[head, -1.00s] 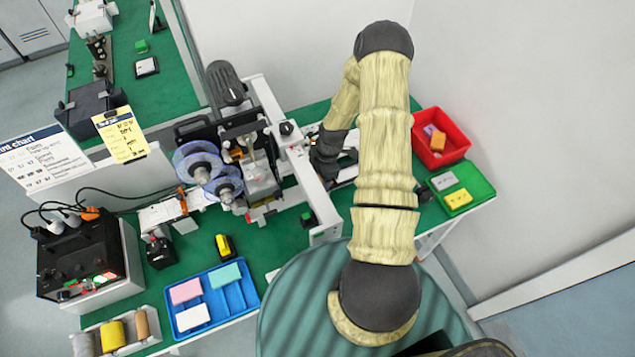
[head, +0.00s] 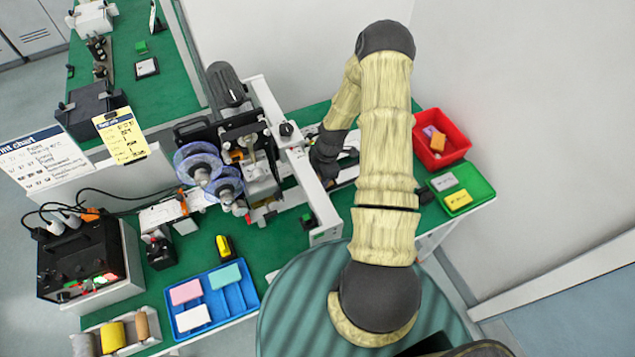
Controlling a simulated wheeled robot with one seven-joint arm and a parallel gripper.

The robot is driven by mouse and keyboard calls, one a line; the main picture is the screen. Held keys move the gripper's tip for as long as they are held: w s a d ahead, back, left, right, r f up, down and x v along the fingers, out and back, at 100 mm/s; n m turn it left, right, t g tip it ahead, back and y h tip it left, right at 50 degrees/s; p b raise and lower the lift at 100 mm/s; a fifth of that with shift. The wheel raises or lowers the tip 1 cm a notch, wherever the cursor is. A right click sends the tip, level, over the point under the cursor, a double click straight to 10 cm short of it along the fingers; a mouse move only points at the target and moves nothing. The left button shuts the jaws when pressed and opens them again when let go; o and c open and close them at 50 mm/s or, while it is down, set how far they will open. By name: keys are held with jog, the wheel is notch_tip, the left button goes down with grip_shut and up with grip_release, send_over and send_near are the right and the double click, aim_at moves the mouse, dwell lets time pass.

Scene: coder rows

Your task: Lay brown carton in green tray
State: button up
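The green tray (head: 481,183) is at the right end of the bench, with a grey box (head: 445,181) and a yellow box (head: 458,199) in it. I see no clearly brown carton; an orange-brown box (head: 438,142) lies in the red tray just behind. My gripper (head: 330,170) is low over the bench, left of my forearm and beside the machine's pale rail. It is dark and partly hidden by my arm, so I cannot see its fingers or anything between them.
The red tray (head: 462,149) also holds a purple box. The labelling machine with clear reels (head: 197,163) and its long pale rail (head: 306,178) stand left of my gripper. A blue tray (head: 236,300) with pink, teal and white boxes is at the front left.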

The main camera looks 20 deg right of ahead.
jog(key=shift+r+p, duration=1.3)
jog(key=shift+r, duration=0.95)
